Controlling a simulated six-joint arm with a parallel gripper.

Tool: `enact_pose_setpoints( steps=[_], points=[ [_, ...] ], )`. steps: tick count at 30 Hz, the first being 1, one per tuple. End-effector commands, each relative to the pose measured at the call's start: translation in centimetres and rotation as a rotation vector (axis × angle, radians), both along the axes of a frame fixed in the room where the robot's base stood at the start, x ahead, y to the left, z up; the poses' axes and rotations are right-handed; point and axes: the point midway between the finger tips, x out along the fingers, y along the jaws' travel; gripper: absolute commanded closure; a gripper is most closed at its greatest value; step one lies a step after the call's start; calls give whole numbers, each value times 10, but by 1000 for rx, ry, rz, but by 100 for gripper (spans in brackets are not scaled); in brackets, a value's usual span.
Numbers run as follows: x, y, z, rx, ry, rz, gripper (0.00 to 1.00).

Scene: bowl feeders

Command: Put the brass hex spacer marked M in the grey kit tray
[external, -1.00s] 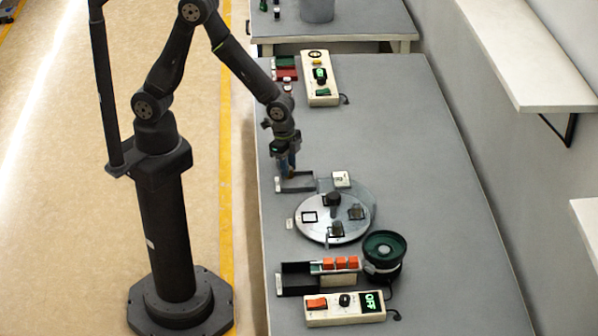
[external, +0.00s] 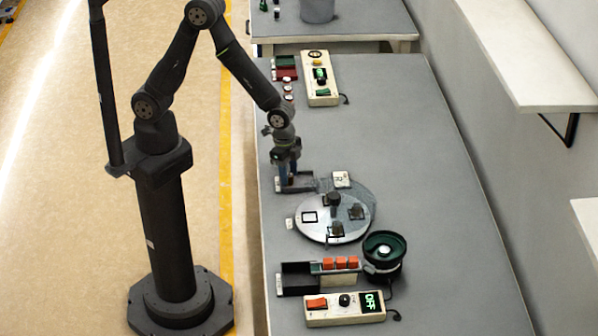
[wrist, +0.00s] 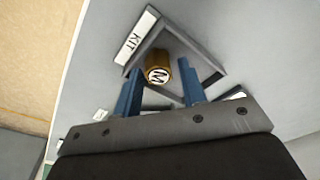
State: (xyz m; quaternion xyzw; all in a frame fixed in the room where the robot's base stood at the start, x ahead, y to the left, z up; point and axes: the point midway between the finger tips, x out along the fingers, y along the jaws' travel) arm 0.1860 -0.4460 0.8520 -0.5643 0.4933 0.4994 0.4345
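The brass hex spacer (wrist: 158,71) shows its M-marked end in the wrist view. It sits inside the corner of the grey kit tray (wrist: 197,52), between my two blue fingertips, with a small gap visible on each side. My gripper (wrist: 161,80) is open around it. The tray's white label reads KIT. In the external view my gripper (external: 290,188) is down at the left part of the kit tray (external: 308,188); the spacer cannot be made out there.
A round plate (external: 325,235) with dark square pockets lies just in front of the tray. A white tile marked R (external: 341,179) is at its back edge. A green bowl feeder (external: 384,250) and a control box (external: 344,308) reading OFF stand nearer. The table's right side is clear.

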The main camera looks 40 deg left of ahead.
Motion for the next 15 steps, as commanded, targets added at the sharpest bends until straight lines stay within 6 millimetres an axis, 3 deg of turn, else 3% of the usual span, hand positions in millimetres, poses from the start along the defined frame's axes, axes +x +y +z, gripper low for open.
enact_pose_setpoints(
  steps=[5, 15],
  points=[
    [-2, 2, 12, 2, 2, 0, 53],
    [-2, 8, 75, -3, -1, -1, 53]
  ],
)
